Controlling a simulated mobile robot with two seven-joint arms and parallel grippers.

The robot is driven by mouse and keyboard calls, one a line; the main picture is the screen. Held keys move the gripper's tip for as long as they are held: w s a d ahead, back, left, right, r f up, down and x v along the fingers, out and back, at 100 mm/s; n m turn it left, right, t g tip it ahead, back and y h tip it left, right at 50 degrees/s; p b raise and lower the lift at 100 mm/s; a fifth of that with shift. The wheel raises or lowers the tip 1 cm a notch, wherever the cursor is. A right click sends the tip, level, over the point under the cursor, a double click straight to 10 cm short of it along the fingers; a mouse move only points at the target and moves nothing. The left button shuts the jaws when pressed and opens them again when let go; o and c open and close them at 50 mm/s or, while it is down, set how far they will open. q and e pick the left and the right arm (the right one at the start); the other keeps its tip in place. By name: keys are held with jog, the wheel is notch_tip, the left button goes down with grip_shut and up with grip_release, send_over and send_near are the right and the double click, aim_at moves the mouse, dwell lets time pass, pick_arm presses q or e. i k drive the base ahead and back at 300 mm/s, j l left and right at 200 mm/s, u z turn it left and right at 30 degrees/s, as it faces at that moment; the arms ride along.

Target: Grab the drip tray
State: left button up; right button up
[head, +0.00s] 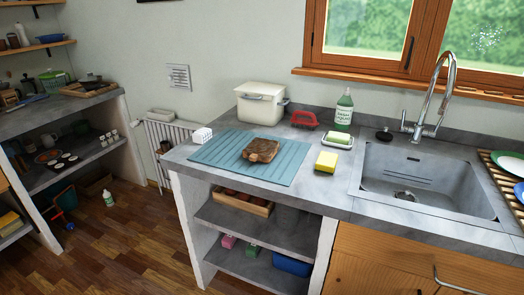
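A flat teal ribbed mat or tray (215,151) lies on the grey counter left of the sink; it is the thing here that looks most like the drip tray. A brown, slab-like object (261,150) rests on its middle and hides part of it. The front edge of the teal piece lies close to the counter's front edge. Neither of my grippers is in view.
A cream bin (261,103), a red brush-like item (304,119), a green soap bottle (344,108), a soap dish (339,140) and a yellow sponge (326,162) stand around it. The sink (425,180) and tall tap (432,100) are right. Open shelves lie below.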

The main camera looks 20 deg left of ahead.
aim_at(260, 149)
jog(key=i+l, duration=0.1)
jog(key=i+l+u, duration=0.5)
jog(key=i+u, duration=0.1)
jog(key=u, duration=1.35)
